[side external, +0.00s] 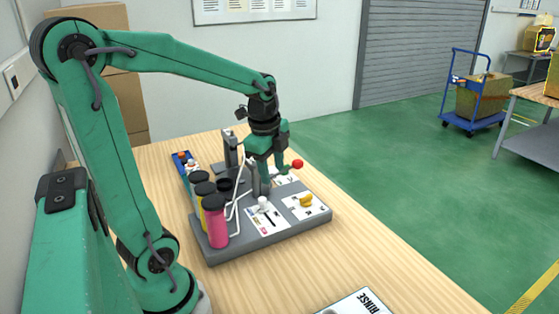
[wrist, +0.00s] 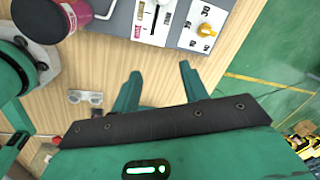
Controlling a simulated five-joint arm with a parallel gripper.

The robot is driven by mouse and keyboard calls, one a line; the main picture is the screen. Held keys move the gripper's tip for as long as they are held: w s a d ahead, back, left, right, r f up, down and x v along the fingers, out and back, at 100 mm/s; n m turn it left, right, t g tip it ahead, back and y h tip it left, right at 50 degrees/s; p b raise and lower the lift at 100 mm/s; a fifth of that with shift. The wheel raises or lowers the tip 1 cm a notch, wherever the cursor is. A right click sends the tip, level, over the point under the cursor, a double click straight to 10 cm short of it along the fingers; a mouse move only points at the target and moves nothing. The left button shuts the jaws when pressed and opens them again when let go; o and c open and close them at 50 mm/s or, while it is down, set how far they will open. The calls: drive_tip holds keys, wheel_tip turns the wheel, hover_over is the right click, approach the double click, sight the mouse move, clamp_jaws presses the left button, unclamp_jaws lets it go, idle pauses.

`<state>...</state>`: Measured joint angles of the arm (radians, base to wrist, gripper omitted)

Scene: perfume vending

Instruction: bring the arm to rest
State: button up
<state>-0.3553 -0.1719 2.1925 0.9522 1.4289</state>
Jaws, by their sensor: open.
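My gripper (side external: 272,170) hangs from my outstretched arm, pointing down over the far part of the grey dispensing station (side external: 322,217). In the wrist view its two fingers (wrist: 161,72) are spread apart with nothing between them, and wooden tabletop shows beyond them. In the side view a red knob (side external: 297,163) shows just right of the fingers; whether they touch it I cannot tell. A yellow knob (side external: 306,200) and a white knob (side external: 263,203) sit on the station's panels nearer the camera. The yellow knob also shows at the top of the wrist view (wrist: 206,31).
Pink (side external: 215,228) and yellow (side external: 211,203) bottles with dark caps line the station's left side, by white tubes. A grey upright (side external: 230,150) stands close to my gripper. A RINSE card (side external: 357,304) lies at the front. The table (side external: 370,258) right of the station is clear.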

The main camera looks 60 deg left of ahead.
drive_tip(key=s+d+r+n+t, duration=0.3)
drive_tip(key=s+d+n, duration=0.5)
drive_tip(key=d+n, duration=0.3)
drive_tip(key=shift+r+n+t+h, duration=0.3)
drive_tip(key=shift+r+n+t, duration=0.15)
drive_tip(key=shift+n, duration=0.25)
drive_tip(key=shift+d, duration=0.1)
drive_tip(key=shift+c, duration=0.4)
idle(0.5)
